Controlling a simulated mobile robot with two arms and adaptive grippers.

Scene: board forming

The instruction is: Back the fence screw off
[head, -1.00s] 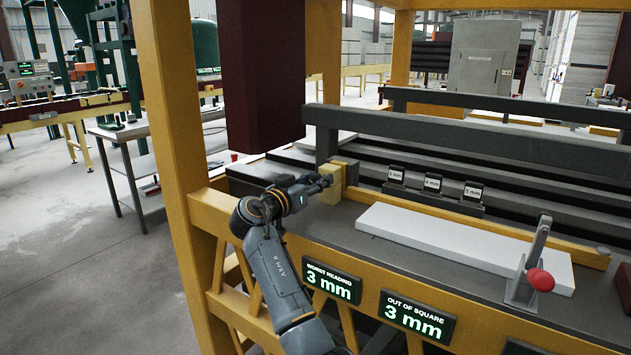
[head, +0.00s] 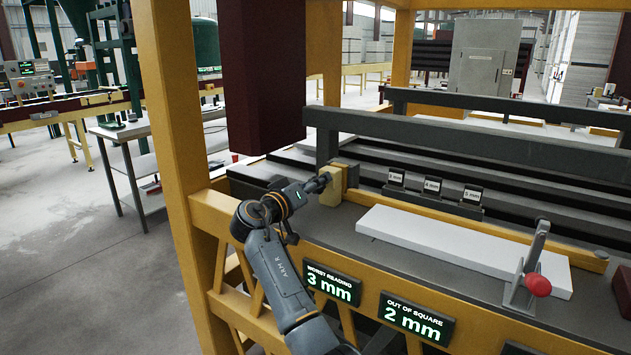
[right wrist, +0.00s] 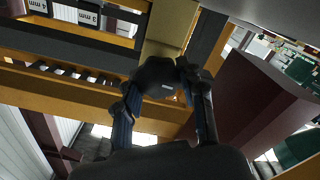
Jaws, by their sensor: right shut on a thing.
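My right gripper (head: 321,183) reaches in from the front left and is shut at the yellow block (head: 335,187) at the left end of the fence bar (head: 480,229). In the right wrist view the fingers (right wrist: 158,84) close around a dark rounded knob (right wrist: 160,73), which looks like the fence screw's head; the block (right wrist: 167,35) is just beyond it. The head view hides the screw behind the gripper. A white board (head: 455,246) lies along the fence. The displays read worst reading 3 mm (head: 332,283) and out of square 2 mm (head: 416,317). My left gripper is not in view.
A toggle clamp with a red knob (head: 538,285) stands at the board's right end. Several small gauge blocks (head: 432,186) sit behind the fence. A yellow post (head: 180,160) stands left of my arm, and a dark red column (head: 262,75) hangs above.

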